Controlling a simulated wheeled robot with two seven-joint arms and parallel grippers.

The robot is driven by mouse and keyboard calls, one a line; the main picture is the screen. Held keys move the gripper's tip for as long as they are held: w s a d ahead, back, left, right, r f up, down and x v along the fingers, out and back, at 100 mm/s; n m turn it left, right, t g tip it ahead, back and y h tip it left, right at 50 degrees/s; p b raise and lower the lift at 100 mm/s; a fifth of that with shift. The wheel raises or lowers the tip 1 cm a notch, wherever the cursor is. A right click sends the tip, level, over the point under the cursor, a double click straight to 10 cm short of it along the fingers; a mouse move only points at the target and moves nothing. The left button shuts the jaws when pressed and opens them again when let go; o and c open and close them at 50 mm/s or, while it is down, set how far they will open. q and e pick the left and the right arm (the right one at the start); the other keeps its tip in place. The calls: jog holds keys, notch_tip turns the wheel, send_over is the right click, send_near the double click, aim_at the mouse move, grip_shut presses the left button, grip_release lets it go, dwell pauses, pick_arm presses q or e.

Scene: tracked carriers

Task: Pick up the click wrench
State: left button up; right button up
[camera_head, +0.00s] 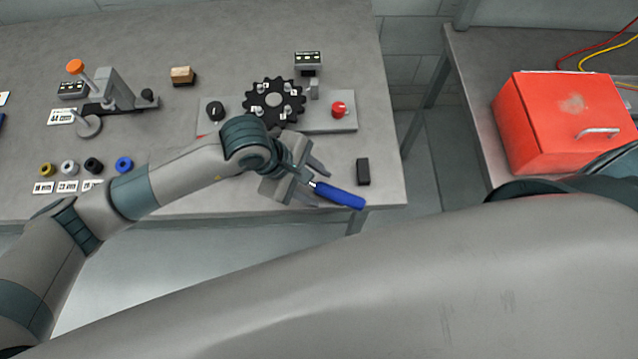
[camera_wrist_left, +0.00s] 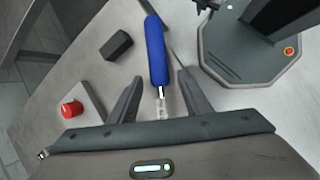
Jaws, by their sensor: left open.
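The click wrench (camera_head: 338,195) has a blue handle and a thin metal shaft, and lies near the front right edge of the grey bench. It also shows in the left wrist view (camera_wrist_left: 156,50), with its handle pointing away from the gripper. My left gripper (camera_head: 319,187) is open at the wrench. In the left wrist view, its fingers (camera_wrist_left: 161,77) stand on either side of the wrench, with the metal shaft between them and a gap on both sides. The far end of the shaft is hidden by the gripper body. My right gripper is out of view.
A black block (camera_head: 363,171) lies close to the wrench. Behind it, a plate (camera_head: 350,124) carries a black toothed disc (camera_head: 273,103) and a red knob (camera_head: 339,110). Several coloured rings (camera_head: 124,164) sit at the left. A red box (camera_head: 552,118) stands on another bench at right.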

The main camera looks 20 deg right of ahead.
aim_at(327, 185)
pick_arm(q)
grip_shut()
jog(key=shift+r, duration=0.25)
jog(key=shift+r+b, duration=0.2)
jog(key=shift+b, duration=0.15)
notch_tip(327, 185, up, 3)
jog(key=shift+r+b, duration=0.1)
jog(key=shift+b, duration=1)
jog(key=s+d+r+b, duration=0.4)
jog(key=s+r, duration=0.3)
jog(key=s, duration=0.3)
jog(key=shift+d, duration=0.85)
